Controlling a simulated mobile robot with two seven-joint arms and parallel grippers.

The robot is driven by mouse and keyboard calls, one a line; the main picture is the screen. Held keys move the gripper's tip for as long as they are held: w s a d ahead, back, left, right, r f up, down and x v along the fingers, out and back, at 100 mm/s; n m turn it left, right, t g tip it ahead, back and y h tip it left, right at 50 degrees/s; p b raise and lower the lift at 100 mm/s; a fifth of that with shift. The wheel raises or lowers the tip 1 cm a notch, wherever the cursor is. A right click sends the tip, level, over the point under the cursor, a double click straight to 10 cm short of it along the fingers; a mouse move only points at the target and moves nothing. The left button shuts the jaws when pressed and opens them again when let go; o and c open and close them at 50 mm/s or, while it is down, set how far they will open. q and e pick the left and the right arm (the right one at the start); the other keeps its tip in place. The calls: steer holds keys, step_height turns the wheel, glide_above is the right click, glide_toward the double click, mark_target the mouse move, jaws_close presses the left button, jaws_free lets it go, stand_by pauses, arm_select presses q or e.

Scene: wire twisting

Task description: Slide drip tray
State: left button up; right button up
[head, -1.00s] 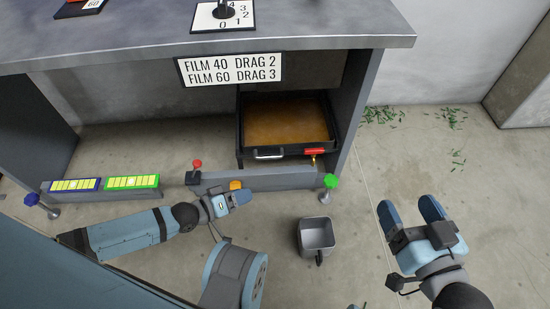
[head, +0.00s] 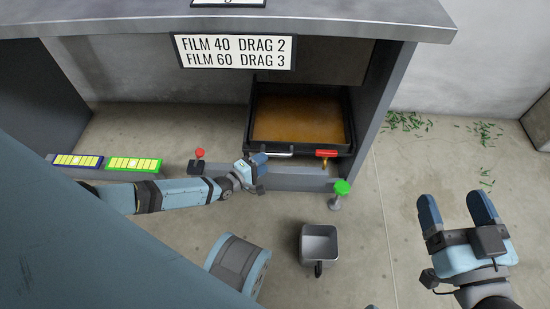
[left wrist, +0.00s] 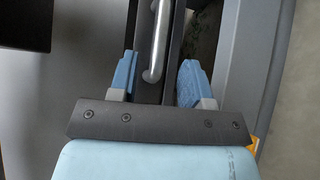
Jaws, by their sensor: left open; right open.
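The drip tray (head: 256,128) is a black rectangular pan holding brown liquid, in the lower bay of the bench. Its silver handle (head: 282,154) is on the front wall, left of a red valve. My left gripper (head: 256,163) is at the tray's front, by the left end of the handle. In the left wrist view its two blue fingers are apart, with the handle (left wrist: 158,42) running between and ahead of them; I cannot see contact. My right gripper (head: 457,209) is open and empty above the floor at the right.
A red valve (head: 327,154) sits on the tray front. A low grey rail with a red-knobbed lever (head: 199,156) and a green knob (head: 342,187) lies before the bay. A grey bucket (head: 319,244) stands on the floor. Yellow gauges (head: 134,165) are at left.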

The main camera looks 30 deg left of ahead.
mark_target(275, 155)
arm_select(q)
steer(key=shift+b+x, duration=0.9)
steer(key=shift+x, duration=2.15)
arm_select(e)
steer(key=shift+w+d+r+n+t+y, duration=0.2)
steer(key=shift+w+d+n+t+y, duration=0.2)
steer(key=shift+n, duration=0.5)
arm_select(q)
steer(key=shift+c, duration=0.3)
jaws_close()
